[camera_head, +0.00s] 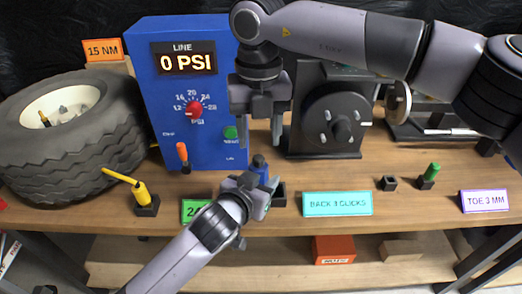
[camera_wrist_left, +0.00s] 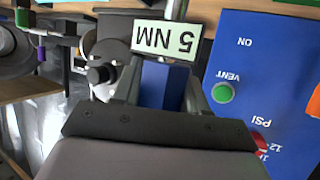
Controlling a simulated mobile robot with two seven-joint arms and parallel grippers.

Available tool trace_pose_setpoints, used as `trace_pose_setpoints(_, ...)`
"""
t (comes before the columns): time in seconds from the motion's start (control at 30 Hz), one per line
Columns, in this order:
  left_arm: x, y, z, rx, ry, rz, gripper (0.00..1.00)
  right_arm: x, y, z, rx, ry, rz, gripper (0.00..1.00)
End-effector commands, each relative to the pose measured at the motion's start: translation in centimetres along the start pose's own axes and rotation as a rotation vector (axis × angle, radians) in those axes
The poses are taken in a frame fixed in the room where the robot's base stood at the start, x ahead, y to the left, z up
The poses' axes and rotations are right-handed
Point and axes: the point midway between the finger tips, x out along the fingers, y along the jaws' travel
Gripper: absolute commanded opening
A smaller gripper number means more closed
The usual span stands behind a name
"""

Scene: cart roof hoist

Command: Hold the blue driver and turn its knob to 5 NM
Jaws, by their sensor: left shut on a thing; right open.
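The blue driver (camera_head: 263,172) stands upright at the bench's front edge, its dark knob (camera_head: 259,160) on top. My left gripper (camera_head: 262,193) is shut on its body, which also shows between the fingers in the left wrist view (camera_wrist_left: 160,85). A pale plate reading 5 NM (camera_wrist_left: 167,40), upside down, shows across the driver there; I cannot tell whether it is fixed to it. My right gripper (camera_head: 261,135) is open and empty, fingers pointing down, above and behind the knob. The knob's own marks are too small to read.
A blue box reading 0 PSI (camera_head: 184,60) stands behind, left of a dark dial unit (camera_head: 330,118). A tyre (camera_head: 75,140), an orange-handled tool (camera_head: 182,155) and a yellow tool (camera_head: 142,194) are left. The BACK 3 CLICKS card (camera_head: 337,204) is right of the driver.

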Motion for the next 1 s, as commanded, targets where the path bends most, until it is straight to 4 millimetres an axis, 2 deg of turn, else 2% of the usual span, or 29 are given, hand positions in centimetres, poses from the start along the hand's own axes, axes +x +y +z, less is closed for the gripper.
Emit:
trace_pose_setpoints(0.7, 0.01, 0.09, 0.1, -0.002, -0.002, 0.002, 0.01, 0.04, -0.01, 0.01, 0.0, 0.0, 0.0, 0.5)
trace_pose_setpoints(0.73, 0.01, 0.09, 0.11, -0.002, -0.002, 0.002, 0.49, 0.04, -0.01, 0.01, 0.0, 0.0, 0.0, 0.5)
trace_pose_setpoints(0.8, 0.01, 0.08, 0.1, -0.001, -0.002, 0.002, 0.72, 0.04, -0.02, 0.01, 0.0, 0.0, 0.0, 0.5)
trace_pose_setpoints(1.0, 0.0, 0.04, 0.05, -0.001, -0.001, 0.001, 0.72, 0.03, -0.02, 0.01, 0.0, 0.0, 0.0, 0.5)
